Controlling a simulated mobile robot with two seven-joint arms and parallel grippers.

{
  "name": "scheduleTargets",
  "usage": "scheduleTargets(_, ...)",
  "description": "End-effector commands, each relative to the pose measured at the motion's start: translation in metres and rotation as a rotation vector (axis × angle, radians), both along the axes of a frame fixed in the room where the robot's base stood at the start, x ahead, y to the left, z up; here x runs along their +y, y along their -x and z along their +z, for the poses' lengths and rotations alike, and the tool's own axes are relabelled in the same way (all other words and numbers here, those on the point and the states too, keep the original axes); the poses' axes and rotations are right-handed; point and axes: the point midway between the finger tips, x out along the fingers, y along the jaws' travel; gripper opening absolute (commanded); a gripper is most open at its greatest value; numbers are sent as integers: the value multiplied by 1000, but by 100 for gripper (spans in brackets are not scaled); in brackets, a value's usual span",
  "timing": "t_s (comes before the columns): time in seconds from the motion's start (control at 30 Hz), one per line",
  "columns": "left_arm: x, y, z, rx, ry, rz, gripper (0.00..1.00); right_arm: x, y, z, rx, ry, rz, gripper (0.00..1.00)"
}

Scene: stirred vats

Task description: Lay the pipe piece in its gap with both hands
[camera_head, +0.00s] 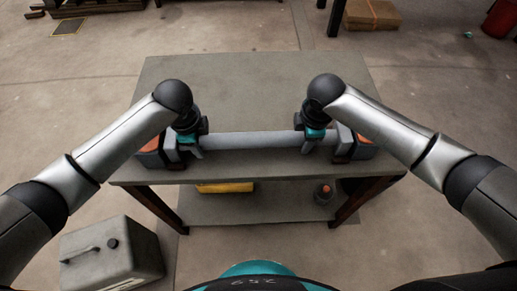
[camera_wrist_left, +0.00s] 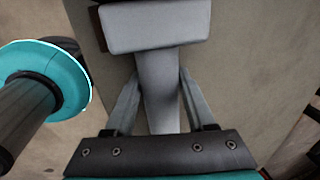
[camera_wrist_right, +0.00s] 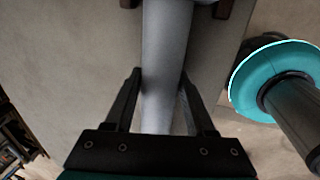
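The pipe piece (camera_head: 250,140) is a long grey bar lying level along the table's near edge, with a pale grey block (camera_wrist_left: 155,27) at its left end. My left gripper (camera_head: 190,143) has a finger on each side of the pipe near that end; in the left wrist view the fingers (camera_wrist_left: 160,80) look closed against it. My right gripper (camera_head: 313,137) straddles the pipe near its right end; in the right wrist view its fingers (camera_wrist_right: 160,80) also look closed against the pipe (camera_wrist_right: 167,40). I cannot tell which part is the gap, or whether the pipe bears on anything.
Dark blocks with orange tops stand at the left (camera_head: 150,144) and right (camera_head: 366,150) of the table (camera_head: 245,85). The tabletop behind the pipe is clear. A lower shelf holds a yellow item (camera_head: 225,188) and a dark bottle (camera_head: 324,193). A grey canister (camera_head: 112,255) stands on the floor.

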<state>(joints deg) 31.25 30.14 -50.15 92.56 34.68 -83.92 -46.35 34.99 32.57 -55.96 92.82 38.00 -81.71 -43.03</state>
Motion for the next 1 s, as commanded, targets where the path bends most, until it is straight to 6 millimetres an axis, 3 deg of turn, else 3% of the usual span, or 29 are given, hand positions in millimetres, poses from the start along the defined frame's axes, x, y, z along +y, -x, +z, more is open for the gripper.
scheduleTargets(0.03,0,0,1,0,0,0,62,0,0,1,-1,0,0,62)
scheduleTargets(0.2,0,0,1,-1,0,0,81,0,0,1,0,0,0,81)
scheduleTargets(0.57,0,0,6,-1,0,0,82,0,0,1,0,-1,0,82)
scheduleTargets(0.73,0,4,27,-5,1,-2,82,0,0,1,0,-1,0,82)
scheduleTargets(1.0,0,14,80,-6,1,-2,82,0,0,1,0,-1,0,82)
